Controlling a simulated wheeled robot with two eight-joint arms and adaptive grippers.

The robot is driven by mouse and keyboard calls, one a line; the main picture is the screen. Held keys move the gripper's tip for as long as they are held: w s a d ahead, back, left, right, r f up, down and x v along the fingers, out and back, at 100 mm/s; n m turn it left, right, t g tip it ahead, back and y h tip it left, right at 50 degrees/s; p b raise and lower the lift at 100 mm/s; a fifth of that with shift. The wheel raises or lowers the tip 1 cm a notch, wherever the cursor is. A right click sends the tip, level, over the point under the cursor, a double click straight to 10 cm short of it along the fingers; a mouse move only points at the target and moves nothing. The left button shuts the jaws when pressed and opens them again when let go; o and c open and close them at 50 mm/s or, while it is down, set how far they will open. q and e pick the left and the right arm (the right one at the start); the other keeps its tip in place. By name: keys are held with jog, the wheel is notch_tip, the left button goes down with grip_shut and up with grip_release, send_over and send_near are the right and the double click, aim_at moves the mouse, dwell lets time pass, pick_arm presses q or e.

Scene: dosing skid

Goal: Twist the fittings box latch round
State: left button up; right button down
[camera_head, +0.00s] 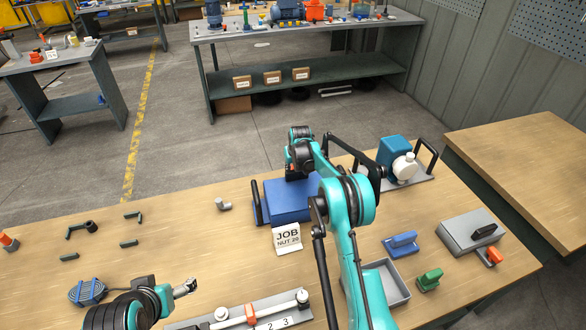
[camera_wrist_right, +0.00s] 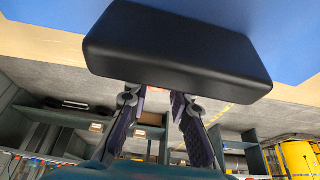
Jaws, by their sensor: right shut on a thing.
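The fittings box appears to be the blue box (camera_head: 288,203) on the bench, right behind the JOB card. My right arm reaches over to its far side, and its gripper is mostly hidden by my arm in the head view. In the right wrist view a dark, rounded latch block (camera_wrist_right: 178,48) stands against the blue surface (camera_wrist_right: 285,25). My right gripper (camera_wrist_right: 158,94) has its two fingers at the block's edge and is shut on it; the fingertips are partly hidden behind it. My left gripper (camera_head: 186,287) hangs empty over the front left of the bench, its fingers too small to judge.
A JOB card (camera_head: 288,238) stands before the box. A blue and white pump (camera_head: 397,158) sits to the right, with a grey tray (camera_head: 388,283) and coloured handles nearer. A numbered rail (camera_head: 250,312) lies at the front.

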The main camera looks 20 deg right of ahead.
dwell(0.3)
jog(key=c, duration=1.4)
grip_release()
jog(key=shift+o, duration=0.2)
jog(key=v, duration=1.2)
jog(key=shift+a, duration=0.1)
